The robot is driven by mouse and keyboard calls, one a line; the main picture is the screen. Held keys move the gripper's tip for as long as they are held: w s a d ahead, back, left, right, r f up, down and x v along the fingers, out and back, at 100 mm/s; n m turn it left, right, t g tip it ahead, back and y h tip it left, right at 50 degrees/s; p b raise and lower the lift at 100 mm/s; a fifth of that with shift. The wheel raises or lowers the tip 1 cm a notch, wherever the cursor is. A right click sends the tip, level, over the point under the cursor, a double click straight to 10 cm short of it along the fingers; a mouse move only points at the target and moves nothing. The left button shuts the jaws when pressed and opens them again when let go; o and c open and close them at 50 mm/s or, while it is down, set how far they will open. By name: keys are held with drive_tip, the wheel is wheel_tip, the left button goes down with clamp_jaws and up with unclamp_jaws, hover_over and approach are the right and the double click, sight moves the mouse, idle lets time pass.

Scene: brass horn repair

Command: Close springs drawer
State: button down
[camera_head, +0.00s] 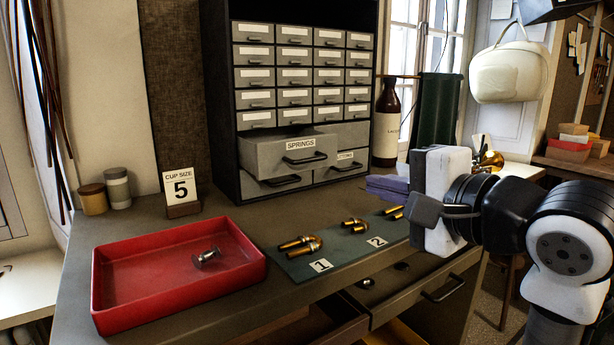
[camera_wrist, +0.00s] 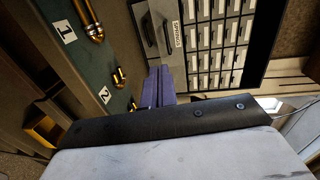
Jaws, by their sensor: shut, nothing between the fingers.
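The springs drawer (camera_head: 272,157) is a wide grey drawer with a SPRINGS label and a dark handle (camera_head: 304,159). It stands pulled out from the small-parts cabinet (camera_head: 225,100), in the upper row of its large drawers. In the wrist view the springs drawer (camera_wrist: 150,35) shows near the top, turned sideways. My gripper (camera_head: 418,207) is shut and empty, to the right of the drawer and apart from it. In the wrist view its dark edge and pale body fill the bottom; its fingertips cannot be made out.
A red tray (camera_head: 120,311) with a small metal part lies front left. A green mat (camera_head: 322,262) with brass pieces lies before the cabinet. A folded purple cloth (camera_head: 385,188) and brown bottle (camera_head: 386,130) stand right of the cabinet. A bench drawer (camera_head: 425,300) below is open.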

drive_tip(key=p, duration=0.4)
approach(285, 149)
drive_tip(key=w+f, duration=0.3)
drive_tip(key=w, duration=0.1)
drive_tip(key=shift+d, duration=0.3)
